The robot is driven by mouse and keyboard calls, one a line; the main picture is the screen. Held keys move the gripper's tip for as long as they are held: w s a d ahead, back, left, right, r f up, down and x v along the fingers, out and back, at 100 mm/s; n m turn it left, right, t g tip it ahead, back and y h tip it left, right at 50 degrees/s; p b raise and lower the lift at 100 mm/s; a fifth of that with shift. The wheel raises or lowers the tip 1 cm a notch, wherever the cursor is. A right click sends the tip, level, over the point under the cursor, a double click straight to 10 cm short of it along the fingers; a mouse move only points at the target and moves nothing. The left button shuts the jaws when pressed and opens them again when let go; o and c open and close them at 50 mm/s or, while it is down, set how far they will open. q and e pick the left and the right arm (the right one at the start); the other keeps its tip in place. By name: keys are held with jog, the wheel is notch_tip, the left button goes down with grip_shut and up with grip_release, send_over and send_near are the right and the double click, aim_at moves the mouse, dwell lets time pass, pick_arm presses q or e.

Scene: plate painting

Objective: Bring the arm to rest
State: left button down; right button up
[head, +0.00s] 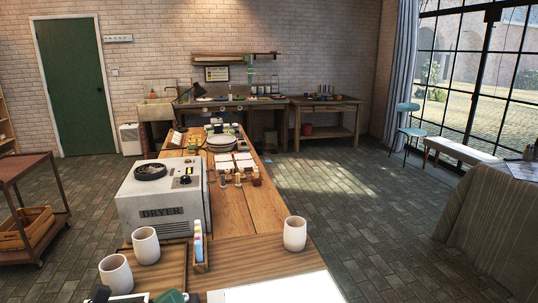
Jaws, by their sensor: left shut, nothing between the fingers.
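My left gripper (102,294) shows only as a small dark part at the bottom edge of the head view, left of centre. It is shut and empty, low beside the near end of the wooden table (235,215). Most of it and its arm are cut off by the frame. My right gripper is not in view.
Two white cups (146,246) stand near the bottom left, and another cup (295,234) stands on the right. A dryer (160,212) sits on the table's left. A bottle rack (200,262) stands near a white sheet (280,289).

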pick_arm(q)
jog(key=s+a+f+n+y, duration=0.35)
jog(key=n+y, duration=0.35)
jog(key=n, duration=0.7)
jog(key=s+a+f+n+y, duration=0.2)
jog(key=s+f+n+y, duration=0.4)
jog(key=n, duration=0.8)
jog(key=s+d+f+n+g+h, duration=0.1)
jog(key=s+d+f+n+g, duration=0.1)
jog(key=s+f+n+g, duration=0.5)
jog(key=s+d+f+n+g, duration=0.2)
jog(key=s+n+g, duration=0.15)
jog(key=s, duration=0.45)
notch_tip(320, 180, down, 24)
jog(key=s+m+g, duration=0.1)
jog(key=g, duration=0.1)
jog(key=s+a+f+g, duration=0.1)
jog(key=s+a+f, duration=0.2)
jog(key=s+f, duration=1.3)
jog(key=shift+s+f, duration=0.3)
jog(key=shift+f, duration=0.2)
